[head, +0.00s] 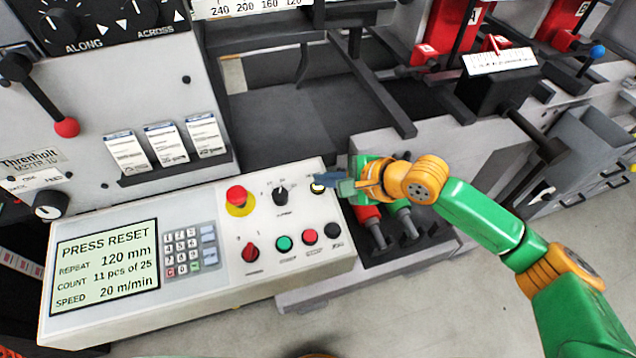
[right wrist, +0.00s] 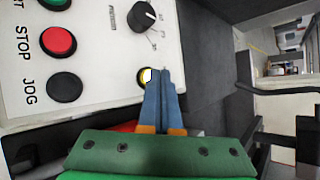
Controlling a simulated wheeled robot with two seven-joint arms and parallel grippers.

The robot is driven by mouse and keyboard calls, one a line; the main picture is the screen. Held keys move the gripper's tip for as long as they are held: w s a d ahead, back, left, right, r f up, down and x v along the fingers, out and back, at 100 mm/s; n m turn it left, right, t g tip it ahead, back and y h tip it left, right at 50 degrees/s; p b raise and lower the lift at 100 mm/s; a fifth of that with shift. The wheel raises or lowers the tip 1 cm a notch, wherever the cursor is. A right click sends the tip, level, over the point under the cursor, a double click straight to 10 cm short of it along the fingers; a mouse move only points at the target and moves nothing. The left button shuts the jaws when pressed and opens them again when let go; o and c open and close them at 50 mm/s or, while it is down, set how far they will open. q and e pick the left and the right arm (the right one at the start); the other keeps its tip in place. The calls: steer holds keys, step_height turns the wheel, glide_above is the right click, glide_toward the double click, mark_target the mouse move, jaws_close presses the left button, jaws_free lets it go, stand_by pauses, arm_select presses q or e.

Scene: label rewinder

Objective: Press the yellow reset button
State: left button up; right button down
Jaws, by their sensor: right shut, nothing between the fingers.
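The yellow reset button (head: 317,188) is at the upper right corner of the white control panel (head: 140,225), mostly hidden in the head view by my fingers. In the right wrist view the button (right wrist: 145,76) shows a bright lit face inside a dark ring. My right gripper (head: 324,181) is shut and empty, with its blue fingertips at the button. In the right wrist view the fingertips (right wrist: 159,72) overlap the button's right side. I cannot tell whether they touch it. The display (head: 104,265) reads PRESS RESET. My left gripper is not in view.
A red emergency stop (head: 236,196), a black selector knob (head: 281,195), a red switch (head: 250,252), green (head: 284,243), red (head: 310,236) and black JOG (head: 332,230) buttons share the panel. Dark machine parts and red-handled levers lie behind and right of it. Open floor shows in front.

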mark_target(326, 197)
steer(key=shift+f, duration=0.3)
stand_by(0.5)
steer(key=shift+s+r+p, duration=0.1)
steer(key=shift+r+p, duration=0.8)
steer(key=shift+p, duration=0.55)
steer(key=r+p, duration=0.1)
steer(key=p, duration=0.1)
steer(key=r+p, duration=0.4)
steer(key=p, duration=0.1)
steer(key=shift+s+d, duration=0.15)
steer(key=shift+s, duration=0.2)
